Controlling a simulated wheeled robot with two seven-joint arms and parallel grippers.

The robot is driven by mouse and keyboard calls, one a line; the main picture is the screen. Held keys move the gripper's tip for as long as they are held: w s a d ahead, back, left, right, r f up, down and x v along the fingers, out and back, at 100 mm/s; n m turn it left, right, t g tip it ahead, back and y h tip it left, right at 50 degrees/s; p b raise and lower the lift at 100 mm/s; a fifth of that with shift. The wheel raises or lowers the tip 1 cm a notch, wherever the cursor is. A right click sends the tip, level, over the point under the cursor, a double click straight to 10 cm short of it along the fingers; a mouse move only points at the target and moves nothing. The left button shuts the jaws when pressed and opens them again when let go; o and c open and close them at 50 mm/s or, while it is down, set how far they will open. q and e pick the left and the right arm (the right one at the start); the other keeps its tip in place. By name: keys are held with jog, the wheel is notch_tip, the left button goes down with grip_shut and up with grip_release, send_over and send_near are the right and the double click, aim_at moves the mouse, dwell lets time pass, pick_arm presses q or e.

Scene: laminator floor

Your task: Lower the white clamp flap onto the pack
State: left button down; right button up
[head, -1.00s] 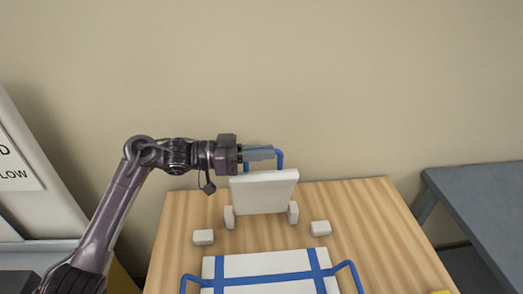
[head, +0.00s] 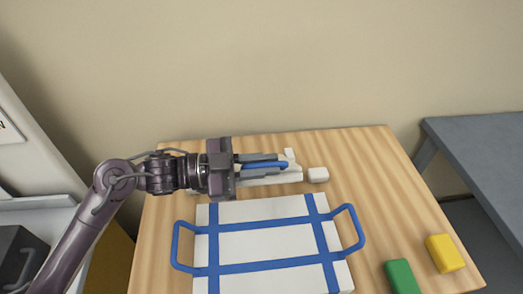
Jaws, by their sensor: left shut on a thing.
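The white clamp flap (head: 285,178) shows as a narrow strip at the back of the table, partly hidden by my left gripper. It leans forward toward the pack, with its front edge short of the pack's far edge. My left gripper (head: 264,165) is shut on the flap's blue handle (head: 284,165). The pack (head: 265,242) is white with crossing blue straps and lies flat in front of the flap, with a blue loop handle on each side. My right gripper is out of view.
The wooden table (head: 385,200) also holds a small white block (head: 318,174), a green block (head: 401,276) and a yellow block (head: 444,253). A grey table (head: 480,165) stands at right. The pack's top is clear.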

pick_arm(q)
jog(key=shift+s+f, duration=0.35)
jog(key=shift+f, duration=0.05)
jog(key=c, duration=1.5)
grip_release()
jog(key=shift+o, duration=0.2)
jog(key=shift+a+b, duration=0.3)
jog(key=s+a+b, duration=0.1)
jog(key=a, duration=0.6)
jog(key=shift+s+b, duration=0.3)
jog(key=shift+b, duration=0.1)
